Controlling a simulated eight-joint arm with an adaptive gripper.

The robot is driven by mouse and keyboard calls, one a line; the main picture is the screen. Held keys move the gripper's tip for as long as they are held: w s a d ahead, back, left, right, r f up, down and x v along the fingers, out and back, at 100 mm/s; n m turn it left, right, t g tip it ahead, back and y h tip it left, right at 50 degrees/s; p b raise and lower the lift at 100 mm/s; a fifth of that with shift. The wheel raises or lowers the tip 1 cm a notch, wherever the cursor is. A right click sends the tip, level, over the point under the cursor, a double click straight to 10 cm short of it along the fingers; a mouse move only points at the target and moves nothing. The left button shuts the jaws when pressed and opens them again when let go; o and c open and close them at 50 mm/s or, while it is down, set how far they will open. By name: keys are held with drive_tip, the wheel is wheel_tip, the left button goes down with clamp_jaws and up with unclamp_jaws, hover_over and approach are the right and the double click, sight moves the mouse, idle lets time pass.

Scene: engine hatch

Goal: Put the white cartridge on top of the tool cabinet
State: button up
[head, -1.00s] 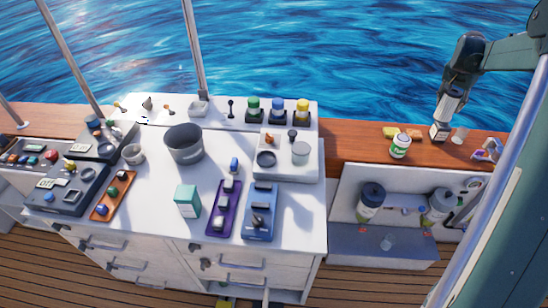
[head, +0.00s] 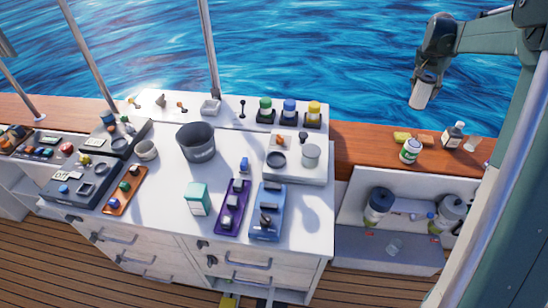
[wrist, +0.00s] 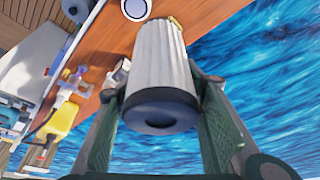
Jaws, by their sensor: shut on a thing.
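My gripper (head: 428,73) is shut on the white cartridge (head: 421,92), which hangs slightly tilted above the wooden ledge at the right, against the water. In the wrist view the cartridge (wrist: 162,65) is a ribbed white cylinder with a dark end cap, between my gripper's two green-padded fingers (wrist: 160,125). The tool cabinet (head: 165,188) stands at the left and centre, with a white top and drawers in front. My gripper is well to the right of the cabinet.
The cabinet top holds a grey bucket (head: 196,142), a teal box (head: 197,198), a purple tray (head: 232,208) and a blue device (head: 268,211). Bare patches lie between them. On the wooden ledge stand a white jar (head: 411,151) and a dark-capped bottle (head: 454,135). Metal poles rise behind the cabinet.

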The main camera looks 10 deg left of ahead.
drive_tip(key=s+a+n+y+p, duration=0.1)
drive_tip(key=s+a, duration=0.1)
drive_tip(key=a, duration=1.8)
drive_tip(key=s+a+n+p, duration=0.2)
drive_tip(key=a, duration=1.8)
drive_tip(key=s+a+n+t+p, duration=0.1)
drive_tip(key=s+a, duration=0.5)
drive_tip(key=a, duration=0.6)
drive_tip(key=s+a+p, duration=0.1)
drive_tip(key=s+a, duration=0.5)
drive_tip(key=a, duration=0.7)
drive_tip(key=s+a+n+y+p, duration=0.2)
drive_tip(key=s+a+n+p, duration=0.1)
drive_tip(key=s+a, duration=2.3)
drive_tip(key=shift+s+d+f, duration=0.1)
drive_tip(key=shift+s+f, duration=0.15)
drive_tip(key=shift+f, duration=0.55)
drive_tip(key=shift+s+d+f, duration=0.1)
drive_tip(key=shift+s+f, duration=0.15)
drive_tip(key=shift+f, duration=0.55)
drive_tip(key=shift+s+d+f, duration=0.1)
drive_tip(key=shift+s+f, duration=0.15)
drive_tip(key=shift+f, duration=0.55)
drive_tip(key=shift+f, duration=0.15)
wheel_tip(320, 180, down, 6)
